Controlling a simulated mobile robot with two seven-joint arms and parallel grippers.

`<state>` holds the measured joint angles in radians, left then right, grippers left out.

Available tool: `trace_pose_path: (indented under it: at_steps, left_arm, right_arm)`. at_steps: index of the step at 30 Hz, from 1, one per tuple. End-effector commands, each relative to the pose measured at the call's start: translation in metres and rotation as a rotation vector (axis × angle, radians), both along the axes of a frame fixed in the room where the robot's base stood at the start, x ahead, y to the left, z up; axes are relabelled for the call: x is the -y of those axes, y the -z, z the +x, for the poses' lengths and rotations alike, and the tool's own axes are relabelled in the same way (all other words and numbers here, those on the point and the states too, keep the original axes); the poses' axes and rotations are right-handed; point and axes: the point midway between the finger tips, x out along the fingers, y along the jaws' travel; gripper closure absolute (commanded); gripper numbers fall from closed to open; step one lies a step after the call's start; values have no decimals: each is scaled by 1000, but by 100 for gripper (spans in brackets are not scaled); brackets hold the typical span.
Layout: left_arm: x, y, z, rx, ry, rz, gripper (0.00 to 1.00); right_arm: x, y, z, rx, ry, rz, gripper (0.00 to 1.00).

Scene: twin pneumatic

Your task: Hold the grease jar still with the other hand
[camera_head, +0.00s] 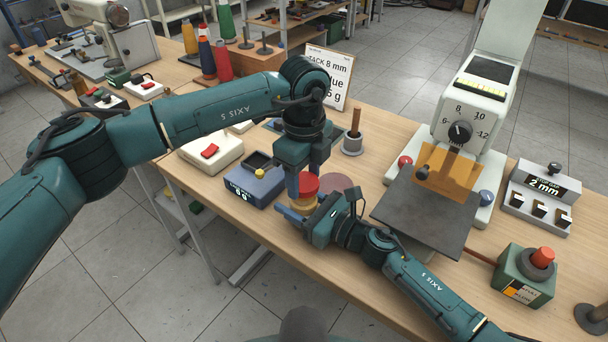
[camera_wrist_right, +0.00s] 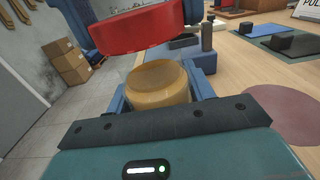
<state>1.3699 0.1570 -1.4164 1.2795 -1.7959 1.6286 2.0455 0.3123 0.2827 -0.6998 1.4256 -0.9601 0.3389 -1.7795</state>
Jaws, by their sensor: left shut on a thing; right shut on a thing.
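The grease jar (camera_head: 303,204) is a small amber pot near the table's front edge; it also shows in the right wrist view (camera_wrist_right: 158,88). My right gripper (camera_head: 298,212) is shut on the jar, with blue fingers on both sides of it. A red lid (camera_head: 307,183) is above the jar. My left gripper (camera_head: 306,181) is shut on this lid from above. In the right wrist view the lid (camera_wrist_right: 140,28) is apart from the jar's rim, with the jar's open mouth visible below it. Much of the jar is hidden by my right gripper in the head view.
A grey-blue scale (camera_head: 254,186) stands just left of the jar, and a brown round mat (camera_head: 336,182) lies right of it. A wooden-handled tool in a grey holder (camera_head: 353,145) stands behind. A press machine with a dark plate (camera_head: 420,215) fills the right.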

Motion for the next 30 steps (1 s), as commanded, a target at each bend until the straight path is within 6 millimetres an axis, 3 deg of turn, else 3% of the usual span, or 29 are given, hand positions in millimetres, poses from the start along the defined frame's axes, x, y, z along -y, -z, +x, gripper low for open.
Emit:
trace_pose_path:
  at_steps: [5, 12, 19, 20, 30]
  left_arm:
    - [0, -8, 1, 2, 0, 0, 76]
    - [0, -37, 1, 3, 0, 0, 76]
    - [0, -40, 0, 0, 0, 0, 76]
    - [0, -40, 0, 0, 0, 0, 76]
    - [0, -40, 0, 0, 0, 0, 76]
  right_arm:
    - [0, 0, 0, -1, -1, -1, 100]
    - [0, 0, 0, -1, -1, -1, 100]
    - [0, 0, 0, -1, -1, -1, 100]
    - [0, 0, 0, -1, -1, -1, 46]
    - [0, 0, 0, 0, 0, 0, 22]
